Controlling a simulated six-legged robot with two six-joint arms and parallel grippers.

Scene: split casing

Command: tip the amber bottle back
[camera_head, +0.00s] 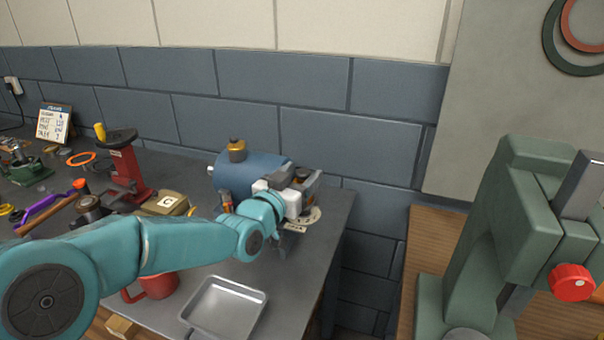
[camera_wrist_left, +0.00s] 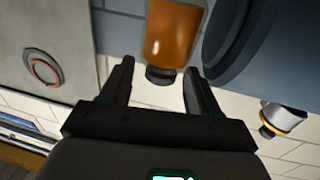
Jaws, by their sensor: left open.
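The amber bottle (camera_wrist_left: 172,35) shows in the left wrist view with its dark cap (camera_wrist_left: 160,76) toward my gripper. Its far end is cut off by the picture edge. My left gripper (camera_wrist_left: 160,66) is open, with one finger on each side of the cap end. I see a gap to each finger and no grip on the bottle. In the head view my left gripper (camera_head: 296,183) is at the right end of the blue motor and partly hides the bottle there. I cannot tell the bottle's exact tilt. My right gripper is not in view.
The blue motor (camera_head: 250,172) stands close beside the bottle, with a brass fitting (camera_head: 237,150) on top. A pale disc (camera_head: 303,219) lies under the gripper. The bench's right edge is close.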

